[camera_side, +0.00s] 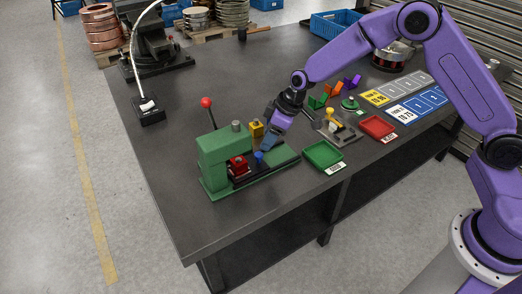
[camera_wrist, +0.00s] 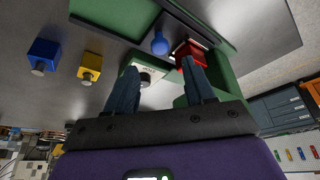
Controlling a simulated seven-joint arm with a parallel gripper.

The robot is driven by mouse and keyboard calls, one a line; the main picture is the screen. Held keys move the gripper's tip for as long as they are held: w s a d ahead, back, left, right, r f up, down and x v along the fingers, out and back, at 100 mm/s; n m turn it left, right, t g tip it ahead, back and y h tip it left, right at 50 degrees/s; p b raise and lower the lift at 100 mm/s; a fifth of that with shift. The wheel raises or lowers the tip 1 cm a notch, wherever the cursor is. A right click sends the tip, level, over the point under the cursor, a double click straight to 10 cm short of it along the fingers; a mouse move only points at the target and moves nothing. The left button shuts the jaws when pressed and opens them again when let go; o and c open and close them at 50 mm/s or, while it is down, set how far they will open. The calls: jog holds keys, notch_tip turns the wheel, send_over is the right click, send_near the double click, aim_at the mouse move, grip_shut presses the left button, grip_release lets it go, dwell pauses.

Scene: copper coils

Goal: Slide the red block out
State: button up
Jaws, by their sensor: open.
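The red block (camera_side: 237,166) sits low in the green press (camera_side: 214,158), at the inner end of the dark slide (camera_side: 275,170). In the wrist view the red block (camera_wrist: 188,50) shows just beyond the right fingertip, partly hidden by it. A blue ball knob (camera_side: 259,155) stands on the slide beside the block; it also shows in the wrist view (camera_wrist: 159,44). My gripper (camera_side: 268,142) is above and behind the slide. In the wrist view my gripper (camera_wrist: 160,76) has its fingers wide apart, with nothing held between them. I cannot tell whether a finger touches the block.
A red-topped lever (camera_side: 206,103) rises from the press. A yellow block (camera_side: 257,128) is close behind the gripper; a blue block (camera_wrist: 42,53) shows beside the yellow one in the wrist view. A green tray (camera_side: 323,155) and a red tray (camera_side: 377,127) lie to the right.

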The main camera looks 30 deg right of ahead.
aim_at(259, 154)
jog(key=shift+x, duration=3.4)
grip_shut()
jog(key=d, duration=1.2)
jog(key=shift+d, duration=0.3)
